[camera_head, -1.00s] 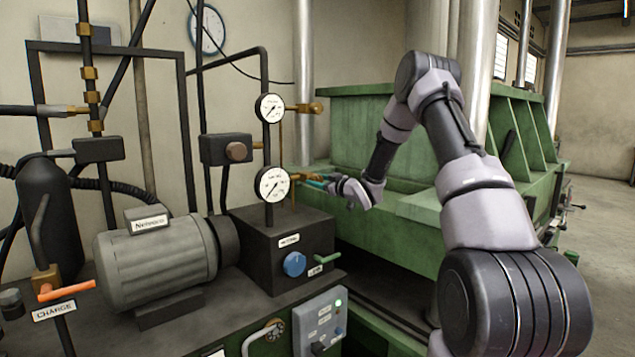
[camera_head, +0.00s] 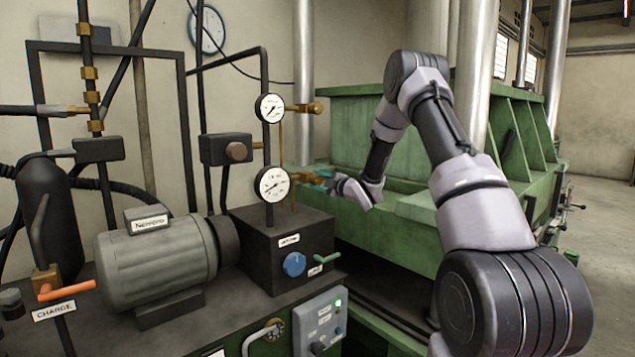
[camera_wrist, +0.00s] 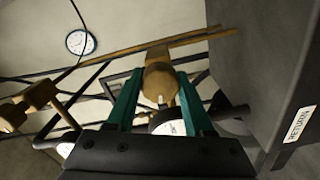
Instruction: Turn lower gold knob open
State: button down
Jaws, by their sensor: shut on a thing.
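The lower gold knob (camera_wrist: 160,84) sits between the teal fingers of my gripper (camera_wrist: 160,73) in the wrist view, with a finger against each side. My gripper is shut on it. In the head view, my gripper (camera_head: 318,178) reaches in from the right at the lower gauge's height, and its fingers hide much of the knob (camera_head: 299,177). The lower white gauge (camera_head: 272,184) is just left of the knob. The upper gold knob (camera_head: 306,108) stands free above, beside the upper gauge (camera_head: 271,107).
A black box with a blue dial (camera_head: 294,264) and a small green lever (camera_head: 325,259) stands below my gripper. A green press frame (camera_head: 365,110) lies behind my arm. Dark pipes, a grey motor (camera_head: 155,262) and an orange-handled valve (camera_head: 67,290) are at left.

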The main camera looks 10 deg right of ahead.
jog(key=shift+f+n, duration=0.1)
jog(key=shift+n, duration=1.1)
jog(key=shift+c, duration=1.4)
grip_release()
jog(key=shift+s, duration=0.1)
jog(key=v, duration=1)
jog(key=shift+s+d, duration=0.2)
jog(key=shift+s, duration=0.05)
